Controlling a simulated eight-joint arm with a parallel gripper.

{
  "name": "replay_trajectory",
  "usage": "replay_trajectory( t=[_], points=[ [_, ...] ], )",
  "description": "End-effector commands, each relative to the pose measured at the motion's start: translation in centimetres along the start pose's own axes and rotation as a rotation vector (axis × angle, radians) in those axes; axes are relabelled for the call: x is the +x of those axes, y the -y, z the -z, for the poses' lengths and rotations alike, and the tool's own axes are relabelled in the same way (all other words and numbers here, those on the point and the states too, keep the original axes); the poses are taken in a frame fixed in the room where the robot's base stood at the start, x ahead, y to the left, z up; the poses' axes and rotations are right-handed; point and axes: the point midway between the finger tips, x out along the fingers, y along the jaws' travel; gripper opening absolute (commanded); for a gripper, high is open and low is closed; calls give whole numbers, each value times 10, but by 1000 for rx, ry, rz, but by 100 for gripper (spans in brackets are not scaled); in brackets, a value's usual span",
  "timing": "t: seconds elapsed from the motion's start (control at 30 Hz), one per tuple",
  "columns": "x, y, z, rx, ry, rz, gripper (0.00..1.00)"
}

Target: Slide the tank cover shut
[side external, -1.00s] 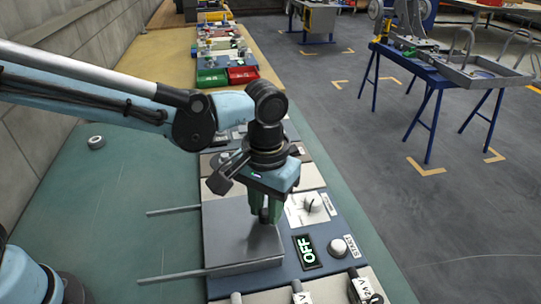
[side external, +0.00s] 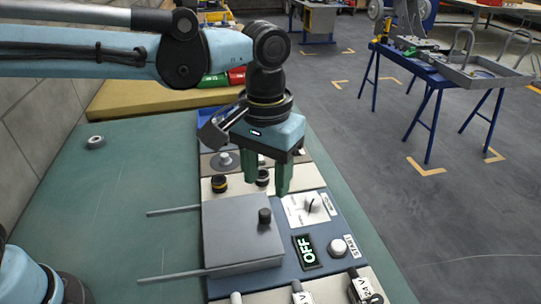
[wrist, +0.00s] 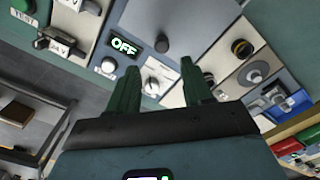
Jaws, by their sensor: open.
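The tank cover (side external: 232,240) is a flat grey plate with a dark upright knob (side external: 264,216) near its right edge. Two bare rails stick out to its left. No tank opening shows beside the cover. In the wrist view the cover (wrist: 200,22) is at the top, with its knob (wrist: 162,43) ahead of the fingers. My gripper (side external: 267,178) is open and empty, with green fingers pointing down. It hangs above and slightly behind the knob, clear of it. In the wrist view the fingers (wrist: 160,62) are spread apart with nothing between them.
Right of the cover are a white dial panel (side external: 306,209), a lit OFF display (side external: 307,252) and a START button (side external: 338,246). Switches (side external: 365,288) line the front edge. The green bench top (side external: 110,200) to the left is mostly clear.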

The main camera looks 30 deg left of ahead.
Motion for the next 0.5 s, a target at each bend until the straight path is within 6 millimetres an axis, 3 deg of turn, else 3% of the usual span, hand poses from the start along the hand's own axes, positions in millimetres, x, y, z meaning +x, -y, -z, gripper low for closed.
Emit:
replay_trajectory(
  t=[0.2,0.5],
  points=[
    [-32,0,0,0,-1,0,50],
    [-48,0,0,0,-1,0,50]
  ],
)
